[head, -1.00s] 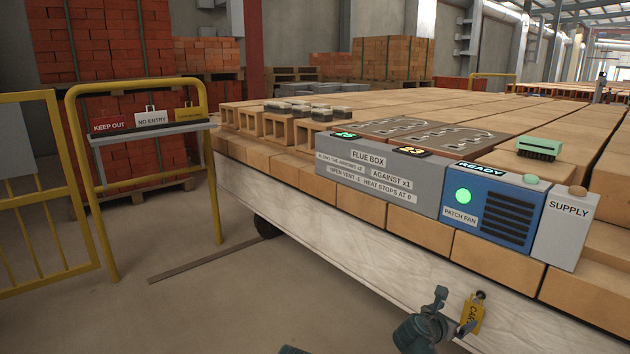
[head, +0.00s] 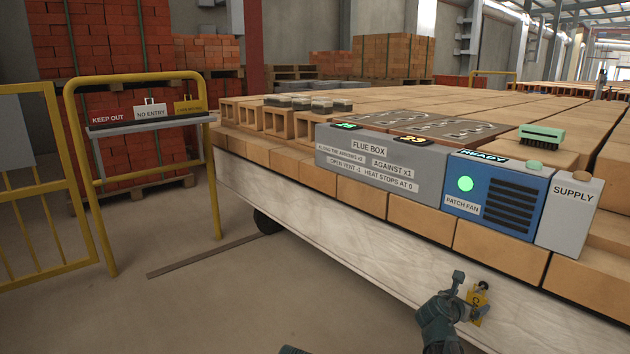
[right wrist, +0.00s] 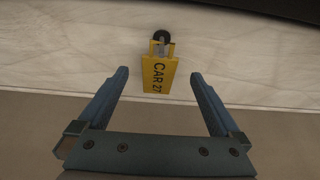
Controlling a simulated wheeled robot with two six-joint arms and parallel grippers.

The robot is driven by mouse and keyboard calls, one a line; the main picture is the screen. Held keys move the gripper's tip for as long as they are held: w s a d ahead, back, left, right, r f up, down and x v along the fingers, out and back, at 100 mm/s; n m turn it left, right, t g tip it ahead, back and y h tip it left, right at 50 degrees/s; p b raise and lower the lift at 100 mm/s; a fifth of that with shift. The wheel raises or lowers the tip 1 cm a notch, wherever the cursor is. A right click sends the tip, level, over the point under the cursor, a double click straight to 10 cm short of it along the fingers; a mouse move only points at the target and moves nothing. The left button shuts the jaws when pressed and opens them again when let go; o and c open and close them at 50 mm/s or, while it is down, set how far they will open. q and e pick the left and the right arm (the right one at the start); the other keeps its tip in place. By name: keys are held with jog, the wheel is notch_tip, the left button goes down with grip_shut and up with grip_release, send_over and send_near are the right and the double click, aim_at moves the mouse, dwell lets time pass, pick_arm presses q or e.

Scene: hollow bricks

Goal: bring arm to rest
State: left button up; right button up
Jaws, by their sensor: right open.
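My right gripper (head: 466,296) is low at the front of the brick-laden car, by its pale side board (head: 340,250). It is open, and its two fingers also show apart in the right wrist view (right wrist: 160,88). A yellow tag marked CAR 27 (right wrist: 160,76) hangs on the board beyond the fingers, and nothing shows held in them. The tag also shows in the head view (head: 479,301), close beside the gripper and partly hidden by it. Whether they touch cannot be told. My left gripper is not recognisable in view.
Above the gripper, the grey flue box (head: 345,190), blue patch fan (head: 465,209) and supply box (head: 566,226) line the car's edge. A green brush (head: 541,135) lies behind. A yellow rail (head: 88,185) stands left. Open floor (head: 280,310) lies left of the gripper.

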jog(key=s+a, duration=0.4)
jog(key=shift+a+r, duration=0.25)
jog(key=shift+a, duration=0.1)
